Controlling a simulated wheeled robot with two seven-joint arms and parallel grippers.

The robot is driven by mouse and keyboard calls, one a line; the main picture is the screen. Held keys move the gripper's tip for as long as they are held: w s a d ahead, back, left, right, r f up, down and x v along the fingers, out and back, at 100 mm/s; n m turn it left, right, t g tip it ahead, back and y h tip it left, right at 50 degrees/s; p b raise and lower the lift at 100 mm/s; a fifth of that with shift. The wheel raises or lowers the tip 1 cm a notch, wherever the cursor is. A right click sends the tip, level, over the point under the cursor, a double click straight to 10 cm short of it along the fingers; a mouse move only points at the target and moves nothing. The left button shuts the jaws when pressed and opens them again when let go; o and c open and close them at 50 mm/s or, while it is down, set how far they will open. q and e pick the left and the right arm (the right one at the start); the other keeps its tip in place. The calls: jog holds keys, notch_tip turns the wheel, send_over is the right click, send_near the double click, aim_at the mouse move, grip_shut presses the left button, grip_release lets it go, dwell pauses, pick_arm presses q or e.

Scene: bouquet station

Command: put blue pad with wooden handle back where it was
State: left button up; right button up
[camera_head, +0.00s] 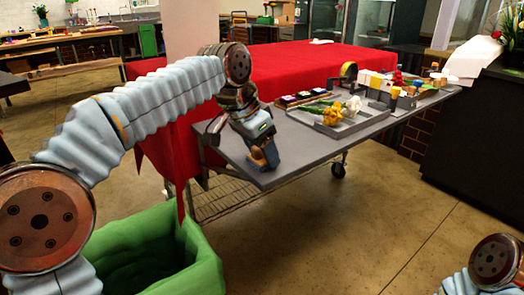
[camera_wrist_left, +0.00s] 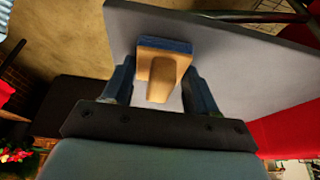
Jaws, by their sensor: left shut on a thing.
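My left gripper (camera_head: 263,152) is at the near left end of the grey table, with its fingers pointing down. In the left wrist view the left gripper (camera_wrist_left: 161,82) is shut on the wooden handle (camera_wrist_left: 163,75) of the blue pad (camera_wrist_left: 165,43). The pad is beyond the handle, over the grey tabletop close to its edge. I cannot tell whether the pad touches the table. In the head view the pad is mostly hidden by the gripper. My right gripper is out of view.
The grey table (camera_head: 232,143) carries a grey tray (camera_head: 345,127) with yellow and white flowers, dark boxes (camera_head: 297,99) and several small coloured blocks farther right. A red cloth (camera_head: 300,66) covers the table behind. A green bin (camera_head: 205,262) stands below at left. The table's near left is bare.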

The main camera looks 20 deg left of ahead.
pick_arm(q)
jog(key=shift+f, duration=0.15)
jog(key=o, duration=1)
jog(key=shift+r, duration=0.3)
jog(key=p+v, duration=0.2)
jog(key=v, duration=1)
jog(key=shift+s+f, duration=0.1)
